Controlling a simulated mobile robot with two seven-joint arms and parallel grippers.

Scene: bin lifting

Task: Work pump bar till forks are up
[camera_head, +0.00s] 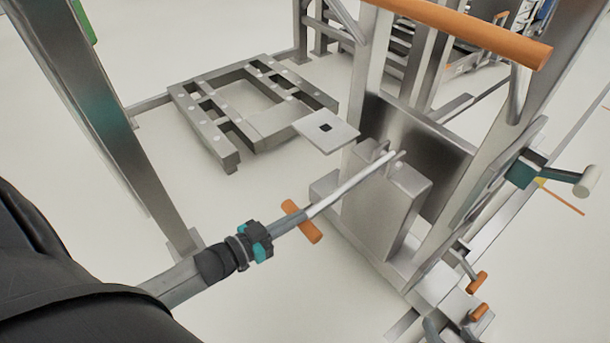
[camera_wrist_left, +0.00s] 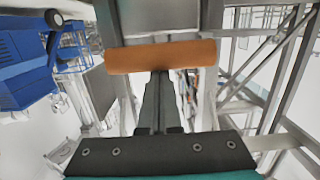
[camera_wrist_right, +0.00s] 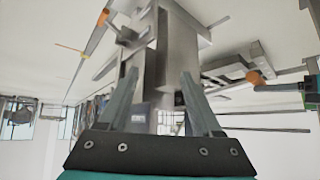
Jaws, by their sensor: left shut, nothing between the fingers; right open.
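The pump bar (camera_head: 350,184) is a pale rod that runs from the lifter's grey pump housing (camera_head: 378,215) down-left to an orange cross handle (camera_head: 302,221). My left gripper (camera_head: 285,229) is shut with empty fingers, its tips right at that handle. In the left wrist view the handle (camera_wrist_left: 160,57) lies across the fingertips; I cannot tell whether they press on it. My right gripper (camera_wrist_right: 158,85) shows in its own wrist view, open and empty, with the grey housing beyond its fingers. The handle (camera_wrist_right: 258,78) is right of it there. I cannot clearly identify the forks.
A low grey slotted frame (camera_head: 187,104) lies on the floor behind the handle. A thick orange bar (camera_head: 465,28) crosses the lifter's top. A dark green box with a pale-tipped crank (camera_head: 587,182) projects at right. A grey post (camera_head: 90,110) stands at left.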

